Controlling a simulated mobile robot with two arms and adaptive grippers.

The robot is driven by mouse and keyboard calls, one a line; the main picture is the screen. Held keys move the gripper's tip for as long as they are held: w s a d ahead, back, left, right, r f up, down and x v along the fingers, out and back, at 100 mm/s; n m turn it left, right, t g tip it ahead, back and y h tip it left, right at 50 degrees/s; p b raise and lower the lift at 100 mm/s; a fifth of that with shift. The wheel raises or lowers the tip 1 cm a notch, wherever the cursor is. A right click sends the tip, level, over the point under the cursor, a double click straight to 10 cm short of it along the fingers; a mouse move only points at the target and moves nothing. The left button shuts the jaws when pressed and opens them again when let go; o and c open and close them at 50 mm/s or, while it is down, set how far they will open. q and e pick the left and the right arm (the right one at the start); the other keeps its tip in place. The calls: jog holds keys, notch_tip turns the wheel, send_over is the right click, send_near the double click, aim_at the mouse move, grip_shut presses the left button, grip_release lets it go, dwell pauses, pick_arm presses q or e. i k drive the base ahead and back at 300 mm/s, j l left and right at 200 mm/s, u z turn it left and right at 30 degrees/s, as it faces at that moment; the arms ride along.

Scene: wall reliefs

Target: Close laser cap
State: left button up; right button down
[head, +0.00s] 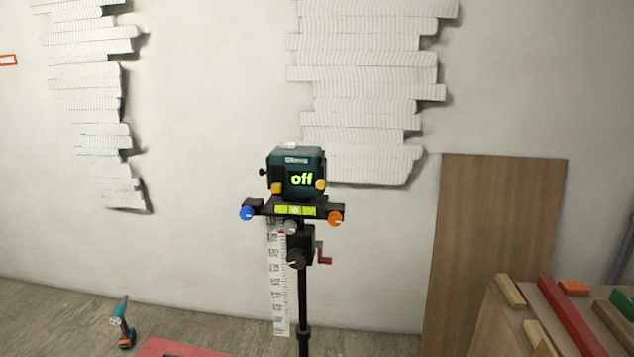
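A teal and black laser device (296,171) sits on top of a black tripod (302,300) in the middle of the head view. Its front display (302,180) reads "off" in bright green. Yellow parts show at its lower front corners. Below it is a mount with a green-yellow level strip (295,210), a blue knob (247,213) and an orange knob (336,218). I cannot tell which part is the laser cap or whether it is open or closed. Neither of my grippers is in view.
A white scale strip (279,285) hangs beside the tripod. White layered reliefs (370,90) are on the wall behind. A brown board (495,240) leans at the right, near coloured bars (570,318). A teal drill (122,322) stands on the floor at lower left.

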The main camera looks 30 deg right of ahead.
aim_at(321, 184)
jog(key=z, duration=1.1)
